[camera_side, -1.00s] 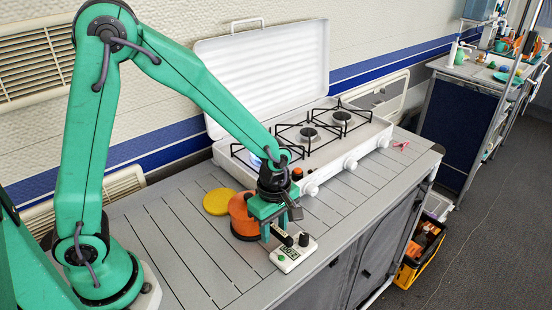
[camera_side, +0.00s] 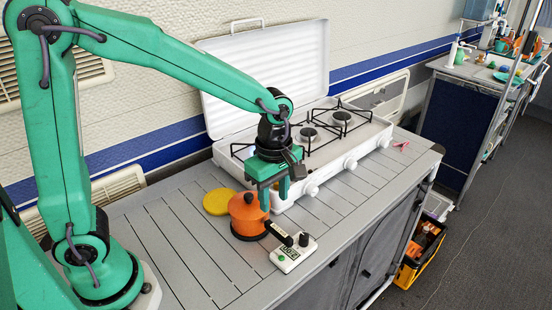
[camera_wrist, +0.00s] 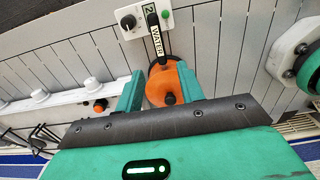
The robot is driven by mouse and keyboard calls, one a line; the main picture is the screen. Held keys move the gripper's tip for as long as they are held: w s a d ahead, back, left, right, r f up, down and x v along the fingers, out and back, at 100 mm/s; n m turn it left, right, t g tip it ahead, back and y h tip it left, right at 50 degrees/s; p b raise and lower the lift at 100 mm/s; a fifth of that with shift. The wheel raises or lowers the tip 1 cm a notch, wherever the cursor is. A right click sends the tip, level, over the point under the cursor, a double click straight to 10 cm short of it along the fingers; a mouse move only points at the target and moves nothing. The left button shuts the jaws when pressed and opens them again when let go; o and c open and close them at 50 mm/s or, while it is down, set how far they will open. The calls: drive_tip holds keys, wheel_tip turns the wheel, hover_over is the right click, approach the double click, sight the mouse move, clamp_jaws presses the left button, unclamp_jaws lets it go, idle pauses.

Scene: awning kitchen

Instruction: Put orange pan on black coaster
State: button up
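The orange pan (camera_side: 244,213), with a lid and a dark handle, sits on the grey slatted worktop. Its handle reaches toward a small white device. In the wrist view the orange pan (camera_wrist: 172,84) shows a handle labelled WATER. My gripper (camera_side: 276,196) is above and just right of the pan in the side view, fingers pointing down. In the wrist view my gripper (camera_wrist: 160,88) has its two fingers apart, with the pan seen between and beyond them; it holds nothing.
A yellow round mat (camera_side: 217,202) lies behind and left of the pan. The white device (camera_side: 293,254) with a black knob is at the front edge. The white gas stove (camera_side: 333,167), lid open, stands behind. Bare worktop (camera_side: 170,255) lies to the left.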

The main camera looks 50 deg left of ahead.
drive_tip(key=shift+r, duration=1.2)
drive_tip(key=s+a+r+m+t, duration=0.2)
drive_tip(key=s+a+r+m, duration=0.2)
drive_tip(key=m, duration=0.5)
drive_tip(key=s+a+r+m+t, duration=0.3)
drive_tip(key=s+a+m, duration=0.2)
drive_tip(key=s+m, duration=0.3)
drive_tip(key=shift+s+a+r+m+t, duration=0.2)
drive_tip(key=shift+r+m+t, duration=0.15)
drive_tip(key=shift+m, duration=0.25)
